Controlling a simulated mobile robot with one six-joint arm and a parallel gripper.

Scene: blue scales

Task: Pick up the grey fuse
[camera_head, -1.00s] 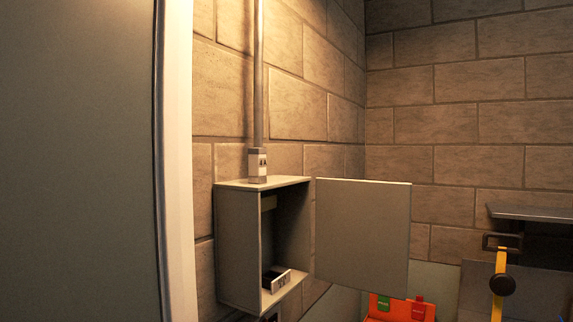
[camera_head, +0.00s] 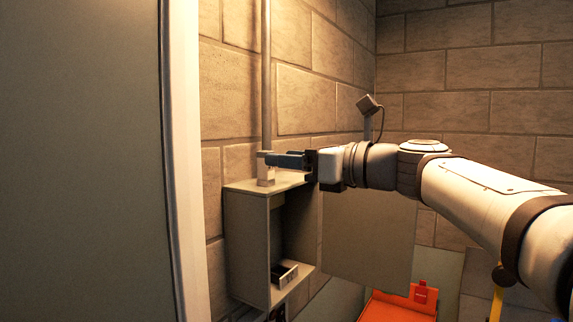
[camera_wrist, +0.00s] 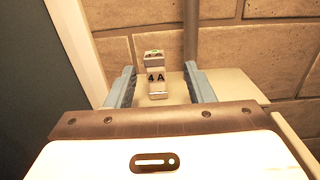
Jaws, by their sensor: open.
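The grey fuse, a small pale block marked "4A" (camera_wrist: 156,76), stands upright on top of the grey wall box. It also shows in the head view (camera_head: 265,174), at the foot of the vertical pipe, with its upper part partly covered by a finger. My gripper (camera_wrist: 159,68) is open, its two blue-grey fingers on either side of the fuse in the wrist view. In the head view my gripper (camera_head: 272,160) reaches in from the right, level with the fuse's upper part. I cannot tell whether a finger touches it.
The grey box (camera_head: 245,245) is open, its door (camera_head: 365,240) swung out to the right. A dark block with a pale label (camera_head: 284,274) sits inside. A pipe (camera_head: 266,70) runs up the brick wall. An orange tray (camera_head: 390,308) with a red piece lies below right.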

